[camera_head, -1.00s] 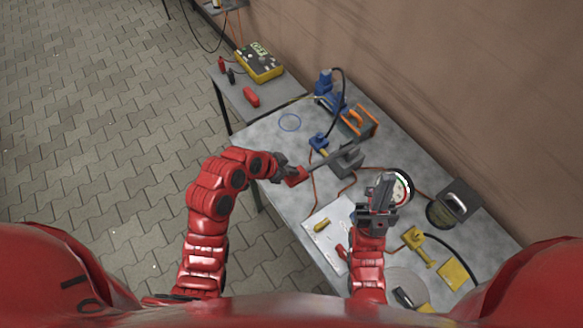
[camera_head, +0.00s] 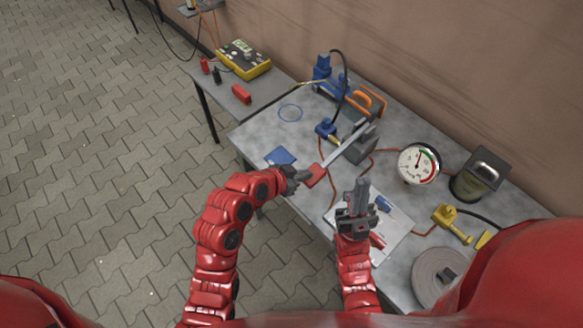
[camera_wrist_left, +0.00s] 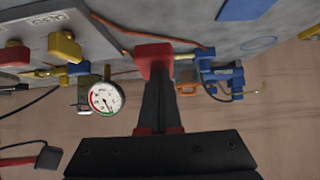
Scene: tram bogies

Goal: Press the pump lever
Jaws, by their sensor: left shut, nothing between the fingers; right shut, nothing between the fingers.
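The pump lever (camera_head: 342,148) is a flat grey bar ending in a red grip (camera_head: 315,175). In the left wrist view the red grip (camera_wrist_left: 154,58) lies just beyond the closed fingers (camera_wrist_left: 157,95) and hides most of the lever. My right gripper (camera_head: 362,188) is shut and empty, above a white sheet, apart from the lever.
A round pressure gauge (camera_head: 419,164) stands right of the pump; it also shows in the left wrist view (camera_wrist_left: 106,98). Blue fittings (camera_head: 322,68) with a hose stand behind. Yellow fitting (camera_head: 446,214), grey disc (camera_head: 434,275) and white sheet (camera_head: 400,235) occupy the right. The table's (camera_head: 262,135) left part is fairly clear.

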